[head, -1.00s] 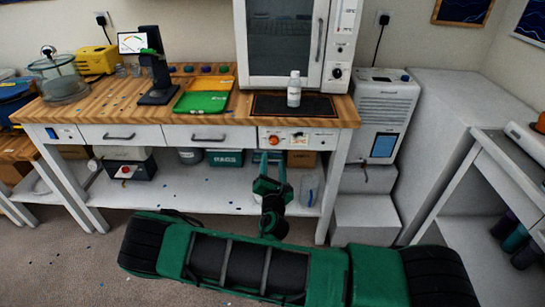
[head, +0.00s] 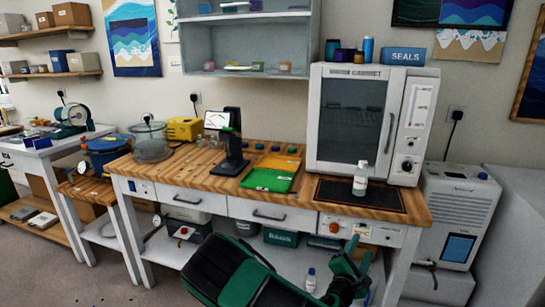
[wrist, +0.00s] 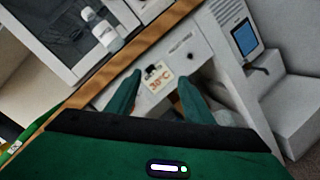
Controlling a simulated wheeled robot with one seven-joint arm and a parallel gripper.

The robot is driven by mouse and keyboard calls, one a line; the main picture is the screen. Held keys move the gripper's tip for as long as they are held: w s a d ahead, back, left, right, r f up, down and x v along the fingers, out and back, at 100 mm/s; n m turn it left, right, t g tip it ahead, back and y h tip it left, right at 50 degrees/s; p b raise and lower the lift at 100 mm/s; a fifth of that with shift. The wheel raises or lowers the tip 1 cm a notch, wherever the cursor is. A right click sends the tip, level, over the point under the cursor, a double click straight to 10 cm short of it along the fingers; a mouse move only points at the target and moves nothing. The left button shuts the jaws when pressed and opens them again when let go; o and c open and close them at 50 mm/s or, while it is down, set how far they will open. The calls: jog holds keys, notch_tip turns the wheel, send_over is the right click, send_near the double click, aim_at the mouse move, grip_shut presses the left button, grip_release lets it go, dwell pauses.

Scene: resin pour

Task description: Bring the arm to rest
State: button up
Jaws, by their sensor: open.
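My gripper (head: 357,252) is open in front of the bench, near the right end of its drawer front. It holds nothing. In the wrist view its two green fingers (wrist: 160,82) stand apart, with a panel labelled 38°C seen between and beyond them. My dark and green arm link comes in from the bottom of the head view. The bench's wooden top (head: 205,183) lies beyond and above the gripper. I cannot tell the exact gap from the fingers to the bench front.
A capped bottle (head: 360,180) stands on a dark mat (head: 338,196) before the white cabinet (head: 342,120). A green tray (head: 268,180) and a black stand (head: 232,150) are further left. A white unit (head: 458,215) is at right. Carpet (head: 75,275) is clear at lower left.

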jog(key=s+d+r+m+g, duration=0.2)
jog(key=s+d+m+g, duration=0.5)
jog(key=s+d+m, duration=0.25)
jog(key=s+d+r+m+g, duration=0.2)
jog(key=s+d+m+g, duration=0.6)
jog(key=d+m, duration=0.15)
jog(key=s+a+r+m+y, duration=0.3)
jog(key=s+a+r+y, duration=0.1)
jog(key=s, duration=0.6)
jog(key=s+a+r+m+y, duration=0.4)
jog(key=s+r+y, duration=0.2)
jog(key=s+r, duration=0.3)
jog(key=shift+s+r, duration=0.2)
jog(key=shift+s, duration=1.05)
jog(key=shift+w+f, duration=0.25)
jog(key=shift+w, duration=0.35)
